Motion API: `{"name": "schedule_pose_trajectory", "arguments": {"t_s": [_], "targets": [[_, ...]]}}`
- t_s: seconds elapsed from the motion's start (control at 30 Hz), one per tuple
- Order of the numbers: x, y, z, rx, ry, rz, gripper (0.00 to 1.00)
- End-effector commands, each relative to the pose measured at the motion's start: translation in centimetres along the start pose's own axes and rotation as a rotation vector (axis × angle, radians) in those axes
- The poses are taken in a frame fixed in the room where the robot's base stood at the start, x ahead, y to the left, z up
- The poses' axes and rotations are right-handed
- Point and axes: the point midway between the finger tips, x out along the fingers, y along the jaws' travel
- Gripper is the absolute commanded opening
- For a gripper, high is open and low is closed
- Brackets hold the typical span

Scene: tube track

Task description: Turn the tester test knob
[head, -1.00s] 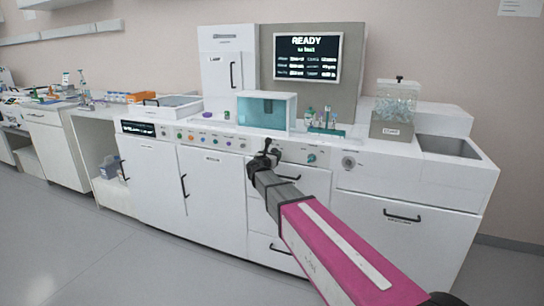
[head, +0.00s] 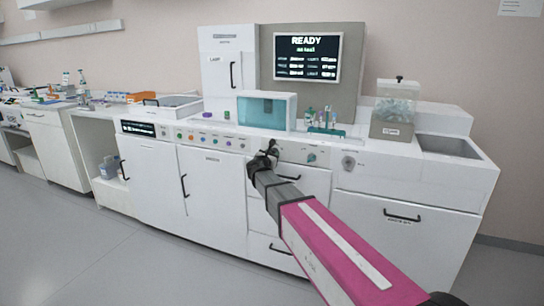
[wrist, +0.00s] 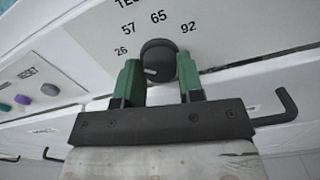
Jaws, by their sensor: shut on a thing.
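The tester test knob (wrist: 158,58) is a dark round dial on a white panel, with 26, 57, 65 and 92 printed around it in the wrist view. A light mark shows on its lower left side. My gripper (wrist: 159,78) has its green fingers on either side of the knob, shut on it. In the head view my gripper (head: 268,152) is at the machine's front panel and hides the knob.
Colored buttons (head: 210,141) run along the panel to the left, and a teal knob (head: 311,157) is to the right. A drawer handle (wrist: 276,108) juts out near the gripper's right side. A screen (head: 308,57) above reads READY.

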Motion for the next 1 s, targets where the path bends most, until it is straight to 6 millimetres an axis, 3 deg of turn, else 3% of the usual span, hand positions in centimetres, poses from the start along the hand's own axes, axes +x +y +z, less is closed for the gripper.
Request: {"name": "schedule_pose_trajectory", "arguments": {"t_s": [1.0], "targets": [[-0.01,-0.03,0.0,0.938,0.0,-0.001,0.11]]}}
